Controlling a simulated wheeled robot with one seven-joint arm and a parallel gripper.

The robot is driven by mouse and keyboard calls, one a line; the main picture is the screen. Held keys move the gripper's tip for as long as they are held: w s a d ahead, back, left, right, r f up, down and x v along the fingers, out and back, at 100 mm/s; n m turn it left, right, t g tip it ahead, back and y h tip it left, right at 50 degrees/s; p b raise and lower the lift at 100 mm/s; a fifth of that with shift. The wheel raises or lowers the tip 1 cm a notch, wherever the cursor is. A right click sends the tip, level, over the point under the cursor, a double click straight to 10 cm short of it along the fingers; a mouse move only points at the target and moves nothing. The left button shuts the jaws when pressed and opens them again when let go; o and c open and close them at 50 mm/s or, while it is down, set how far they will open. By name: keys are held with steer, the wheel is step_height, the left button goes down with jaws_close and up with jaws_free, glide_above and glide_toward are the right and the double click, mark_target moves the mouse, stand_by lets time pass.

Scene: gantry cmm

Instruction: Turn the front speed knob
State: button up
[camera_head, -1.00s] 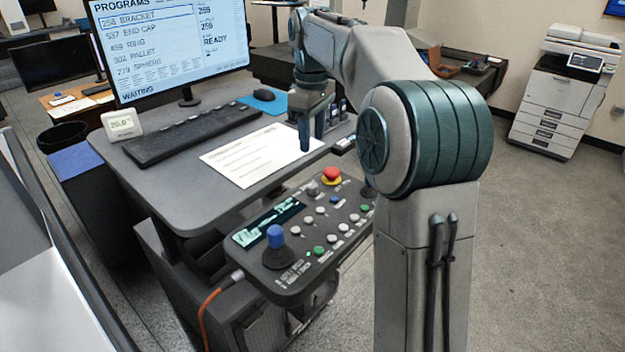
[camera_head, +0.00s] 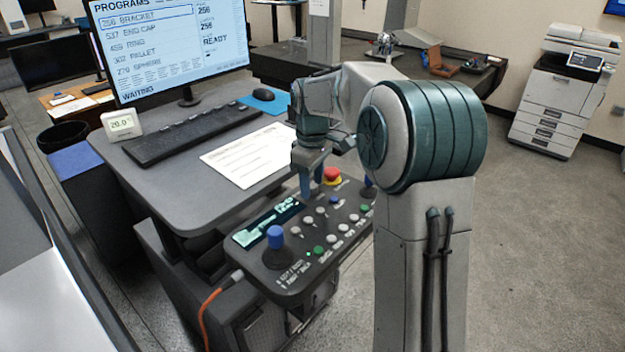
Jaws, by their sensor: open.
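The control panel (camera_head: 262,262) is a grey box with a small lit screen, a blue-topped joystick at its left and several round buttons. The red emergency button (camera_head: 332,173) with a yellow collar sits at its far edge. My gripper (camera_head: 312,188) points down over the panel's far edge, just left of the red button. Its fingers are blue-tipped and apart, and I see nothing between them. A speed knob cannot be made out; the gripper covers the small grey knob area beside the red button. Whether the fingertips touch the panel is unclear.
The desk behind holds a sheet of paper (camera_head: 248,156), a black keyboard (camera_head: 190,136), a monitor (camera_head: 170,45) and a small thermometer display (camera_head: 121,125). An orange cable (camera_head: 207,308) hangs at the panel's left. Open floor lies to the right.

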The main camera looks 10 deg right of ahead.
steer(key=c, duration=1)
steer(key=m, duration=0.4)
steer(key=shift+m, duration=0.4)
steer(key=m, duration=0.4)
steer(key=shift+r+m, duration=0.1)
steer(key=shift+m, duration=0.3)
steer(key=o, duration=1)
